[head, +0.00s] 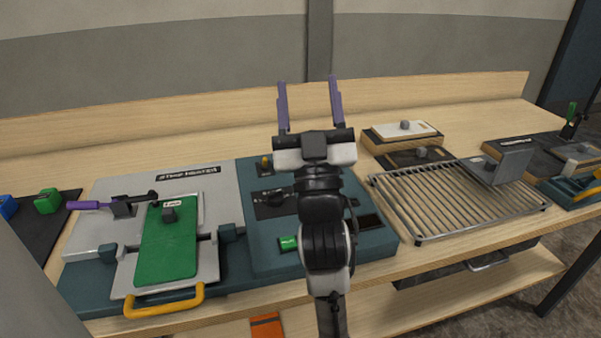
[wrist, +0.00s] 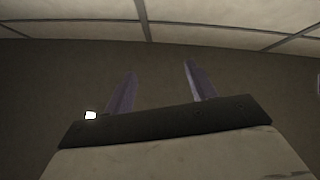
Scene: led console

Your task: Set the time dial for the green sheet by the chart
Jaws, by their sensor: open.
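The green sheet (head: 168,246) lies flat on a grey drawer plate with a yellow handle (head: 166,303), at the left of the bench. A small block with a white label stands on its far part. A teal control panel (head: 253,183) is right of the sheet, with a lit green display (head: 288,243) and a dial-like knob (head: 275,198) partly hidden by my arm. My gripper (head: 309,90) is raised above the panel, pointing up and away, open and empty. The wrist view shows its open fingers (wrist: 157,88) against the wall. I cannot make out a chart.
A purple-handled lever (head: 90,205) is beside the sheet. Green (head: 47,201) and blue blocks sit at the far left. A wire rack (head: 455,200) with a grey block is right of the panel. A white-topped box (head: 402,132) stands behind it. The air around my gripper is clear.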

